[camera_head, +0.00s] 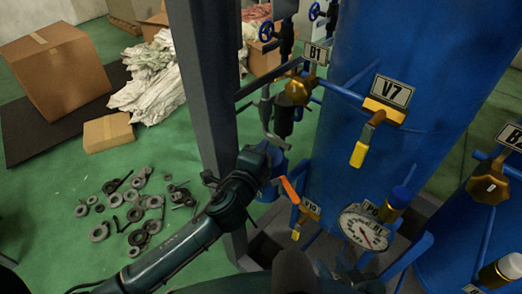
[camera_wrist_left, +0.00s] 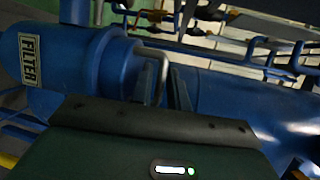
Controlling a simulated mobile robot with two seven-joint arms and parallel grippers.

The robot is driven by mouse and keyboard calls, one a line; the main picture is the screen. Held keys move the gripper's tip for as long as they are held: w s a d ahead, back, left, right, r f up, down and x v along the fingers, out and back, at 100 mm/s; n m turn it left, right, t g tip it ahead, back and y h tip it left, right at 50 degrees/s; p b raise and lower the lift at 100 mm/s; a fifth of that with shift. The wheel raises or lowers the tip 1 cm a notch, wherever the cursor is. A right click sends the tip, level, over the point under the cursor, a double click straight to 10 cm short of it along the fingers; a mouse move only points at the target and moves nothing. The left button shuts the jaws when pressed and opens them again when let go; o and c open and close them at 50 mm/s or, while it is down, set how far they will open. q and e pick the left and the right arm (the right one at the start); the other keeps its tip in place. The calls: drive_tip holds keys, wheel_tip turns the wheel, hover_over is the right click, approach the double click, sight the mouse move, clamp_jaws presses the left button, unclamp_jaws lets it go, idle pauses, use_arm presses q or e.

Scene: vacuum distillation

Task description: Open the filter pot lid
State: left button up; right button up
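The filter pot (camera_wrist_left: 75,72) is a blue cylinder with a "FILTER" label (camera_wrist_left: 33,58) at the left of the left wrist view, where it looks tipped sideways. A thin grey bent handle (camera_wrist_left: 162,72) stands at its lid end, close beside the dark fingers of my left gripper (camera_wrist_left: 175,88). Whether they touch or grip the handle is unclear. In the head view my left arm reaches in from the lower left, and my left gripper (camera_head: 268,160) is at a small blue vessel beside the grey post. The arm hides much of that vessel. My right gripper does not show.
A grey post (camera_head: 205,80) stands just behind my left arm. A big blue tank (camera_head: 400,50), valve V7 (camera_head: 375,118), an orange lever (camera_head: 290,190) and a gauge (camera_head: 363,229) crowd the right. Loose metal parts (camera_head: 140,210) and boxes lie on the green floor.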

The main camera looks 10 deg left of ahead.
use_arm(q)
drive_tip(key=shift+c, duration=0.6)
clamp_jaws()
